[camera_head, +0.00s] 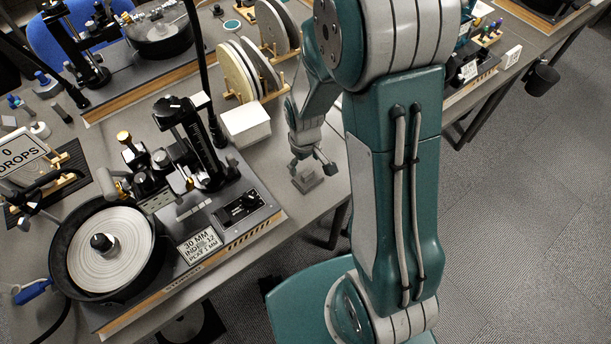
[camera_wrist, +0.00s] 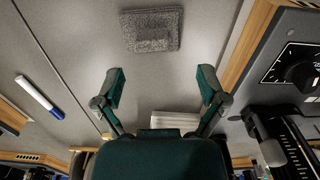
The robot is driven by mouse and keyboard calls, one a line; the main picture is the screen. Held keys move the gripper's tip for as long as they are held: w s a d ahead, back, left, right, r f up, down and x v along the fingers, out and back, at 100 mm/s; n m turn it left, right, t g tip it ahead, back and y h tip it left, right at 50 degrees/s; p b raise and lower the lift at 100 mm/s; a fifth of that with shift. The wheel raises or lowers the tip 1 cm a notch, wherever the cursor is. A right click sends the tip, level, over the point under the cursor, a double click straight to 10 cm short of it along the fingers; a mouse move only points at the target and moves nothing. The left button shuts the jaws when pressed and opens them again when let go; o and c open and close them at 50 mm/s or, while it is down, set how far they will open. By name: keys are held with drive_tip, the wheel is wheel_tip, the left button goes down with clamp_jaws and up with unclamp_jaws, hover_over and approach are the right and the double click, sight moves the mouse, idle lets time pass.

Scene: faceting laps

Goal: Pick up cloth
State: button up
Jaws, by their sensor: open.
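The cloth (camera_wrist: 152,29) is a grey, textured, folded square lying flat on the grey bench top, near the top of the wrist view. In the head view the cloth (camera_head: 308,181) is a small grey patch near the bench's front edge, just below my gripper. My gripper (camera_wrist: 161,80) is open, its two fingers spread wide with nothing between them. The cloth lies beyond the fingertips in the wrist view, apart from them. My gripper (camera_head: 308,165) also shows in the head view, pointing down above the cloth, small and partly hard to make out.
A faceting machine with a round lap (camera_head: 112,245) stands left of the cloth. A white box (camera_head: 246,124) and a rack of discs (camera_head: 240,72) are behind it. A white marker with a blue cap (camera_wrist: 38,97) lies on the bench. Bare bench surrounds the cloth.

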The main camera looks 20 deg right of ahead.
sight(308, 173)
drive_tip(key=f, duration=0.2)
drive_tip(key=d+f, duration=0.1)
drive_tip(key=f, duration=0.2)
drive_tip(key=shift+w+d+f, duration=0.1)
drive_tip(key=shift+w+f, duration=0.05)
drive_tip(key=shift+f, duration=0.1)
drive_tip(key=shift+a+f, duration=0.2)
drive_tip(key=shift+f, duration=0.15)
drive_tip(key=c, duration=1.2)
